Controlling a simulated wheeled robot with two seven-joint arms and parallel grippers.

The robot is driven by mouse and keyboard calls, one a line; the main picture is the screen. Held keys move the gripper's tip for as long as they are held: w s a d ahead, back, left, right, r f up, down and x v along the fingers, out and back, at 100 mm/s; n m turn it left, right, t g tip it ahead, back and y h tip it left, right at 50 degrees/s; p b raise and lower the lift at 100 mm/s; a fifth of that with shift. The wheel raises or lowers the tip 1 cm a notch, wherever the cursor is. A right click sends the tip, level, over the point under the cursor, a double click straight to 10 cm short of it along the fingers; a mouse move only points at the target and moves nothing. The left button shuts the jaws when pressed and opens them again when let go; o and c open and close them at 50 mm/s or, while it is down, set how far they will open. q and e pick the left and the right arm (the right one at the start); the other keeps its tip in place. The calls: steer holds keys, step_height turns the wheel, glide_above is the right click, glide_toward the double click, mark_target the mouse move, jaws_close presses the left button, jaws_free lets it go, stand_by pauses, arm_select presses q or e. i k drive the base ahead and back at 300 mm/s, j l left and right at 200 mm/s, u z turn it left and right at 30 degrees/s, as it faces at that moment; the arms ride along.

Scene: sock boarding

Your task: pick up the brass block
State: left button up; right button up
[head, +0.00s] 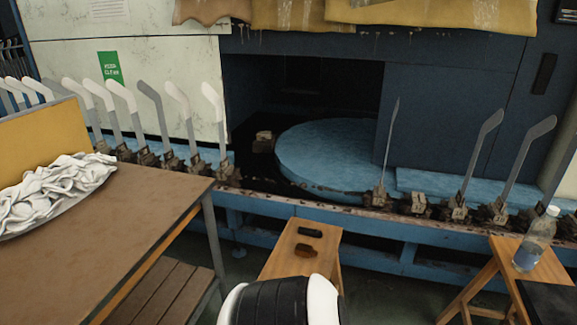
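I cannot tell for sure which thing is the brass block. A small brown lump (306,250) lies on a low wooden stool (277,262), just in front of a black oblong item (311,232). A small tan-topped block (264,138) sits in the dark opening, at the left of the blue round table. Neither of my grippers shows in the head view. A black and white part of my arm stands at the bottom middle, in front of the stool.
A blue round table (325,150) sits in the machine opening. A rail with upright sock-shaped boards (155,105) crosses the view. A brown table (120,220) with white socks (55,185) stands left. A bottle (535,243) stands on a right-hand stool.

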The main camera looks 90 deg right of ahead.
mark_target(303, 250)
steer(key=z, duration=2.9)
steer(key=i+l+z, duration=0.25)
steer(key=i+l, duration=0.4)
